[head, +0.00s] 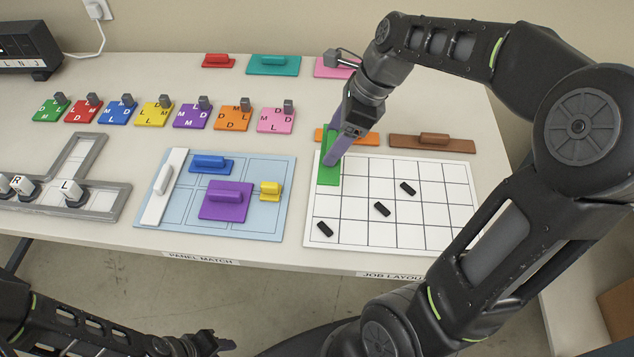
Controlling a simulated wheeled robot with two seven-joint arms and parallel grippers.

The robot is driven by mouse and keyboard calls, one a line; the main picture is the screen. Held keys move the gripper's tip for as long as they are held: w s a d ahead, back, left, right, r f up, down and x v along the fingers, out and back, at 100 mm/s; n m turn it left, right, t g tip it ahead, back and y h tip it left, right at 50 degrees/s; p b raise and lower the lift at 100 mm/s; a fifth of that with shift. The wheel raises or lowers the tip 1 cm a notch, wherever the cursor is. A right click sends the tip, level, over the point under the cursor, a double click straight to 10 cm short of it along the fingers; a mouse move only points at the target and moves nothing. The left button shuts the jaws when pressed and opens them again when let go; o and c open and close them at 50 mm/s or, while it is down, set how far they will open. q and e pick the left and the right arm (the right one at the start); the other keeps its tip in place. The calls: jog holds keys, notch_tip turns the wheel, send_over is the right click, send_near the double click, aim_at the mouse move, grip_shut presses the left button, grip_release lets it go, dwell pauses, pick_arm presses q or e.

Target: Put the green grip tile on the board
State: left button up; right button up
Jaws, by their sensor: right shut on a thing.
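The green grip tile (328,174) is upright in the picture, over the top left corner cells of the white gridded board (380,228). My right gripper (337,150) reaches down from above and is shut on the green tile's grip. The gripper hides part of the tile, and I cannot tell if the tile touches the board. Several small black blocks, such as one in the middle (382,209), lie on the board. My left gripper (215,343) is low at the bottom edge, away from the table; its fingers are too small and dark to read.
An orange tile (362,139) and a brown tile (432,143) lie just behind the board. A light blue panel (262,217) with blue, purple, yellow and white pieces lies to its left. Red, teal and pink tiles lie at the back.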

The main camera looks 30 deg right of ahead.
jog(key=shift+f, duration=3.15)
jog(key=shift+f+b, duration=0.5)
jog(key=shift+f, duration=1.4)
jog(key=shift+f, duration=0.15)
jog(key=o, duration=1.9)
jog(key=p+v, duration=0.1)
jog(key=v, duration=1.1)
jog(key=shift+r, duration=0.2)
jog(key=shift+w, duration=0.1)
